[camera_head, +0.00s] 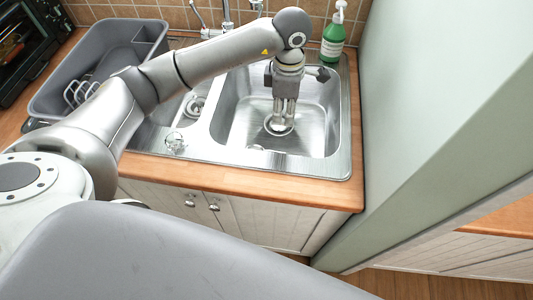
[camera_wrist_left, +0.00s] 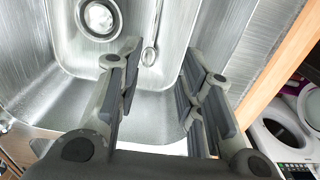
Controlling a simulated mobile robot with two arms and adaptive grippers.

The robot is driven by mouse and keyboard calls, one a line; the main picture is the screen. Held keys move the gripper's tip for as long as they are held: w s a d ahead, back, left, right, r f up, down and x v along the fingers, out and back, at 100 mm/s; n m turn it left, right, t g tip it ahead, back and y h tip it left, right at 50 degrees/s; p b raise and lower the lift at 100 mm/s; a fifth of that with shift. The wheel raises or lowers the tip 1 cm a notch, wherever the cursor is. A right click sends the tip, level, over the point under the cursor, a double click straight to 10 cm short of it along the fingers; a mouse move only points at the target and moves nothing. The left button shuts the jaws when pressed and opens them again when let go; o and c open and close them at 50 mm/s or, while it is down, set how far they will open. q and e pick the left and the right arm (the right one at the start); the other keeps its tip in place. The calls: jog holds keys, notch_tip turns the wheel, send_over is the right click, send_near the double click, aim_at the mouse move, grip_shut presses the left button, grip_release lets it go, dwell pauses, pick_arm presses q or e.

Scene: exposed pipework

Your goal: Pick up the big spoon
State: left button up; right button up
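A metal spoon (camera_wrist_left: 150,56) lies in the sink basin in the left wrist view, its bowl toward my gripper and its thin handle running to the top edge. I cannot make it out clearly in the head view. My left gripper (camera_head: 284,112) reaches down into the right sink basin (camera_head: 318,118) in the head view. In the left wrist view its fingers (camera_wrist_left: 160,72) are apart with nothing between them. The spoon's bowl shows beyond the gap between the fingertips, apart from them. My right gripper is in neither view.
The drain (camera_wrist_left: 98,18) is left of the spoon in the left wrist view. A faucet (camera_head: 222,22) stands behind the sink and a green soap bottle (camera_head: 333,42) at its back right corner. A grey dish tub (camera_head: 100,62) is on the left. A pale green wall (camera_head: 415,110) rises close on the right.

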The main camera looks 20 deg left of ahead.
pick_arm(q)
jog(key=b, duration=0.7)
send_over(283, 152)
notch_tip(283, 152, down, 9)
jog(key=f, duration=0.5)
jog(key=shift+s+a+f+p, duration=0.1)
jog(key=shift+s+f+p, duration=0.2)
jog(key=shift+f+p, duration=0.1)
notch_tip(283, 152, down, 4)
jog(key=shift+w+f+p, duration=0.1)
jog(key=shift+w+p, duration=0.05)
jog(key=shift+p, duration=0.45)
jog(key=shift+f, duration=0.5)
grip_shut()
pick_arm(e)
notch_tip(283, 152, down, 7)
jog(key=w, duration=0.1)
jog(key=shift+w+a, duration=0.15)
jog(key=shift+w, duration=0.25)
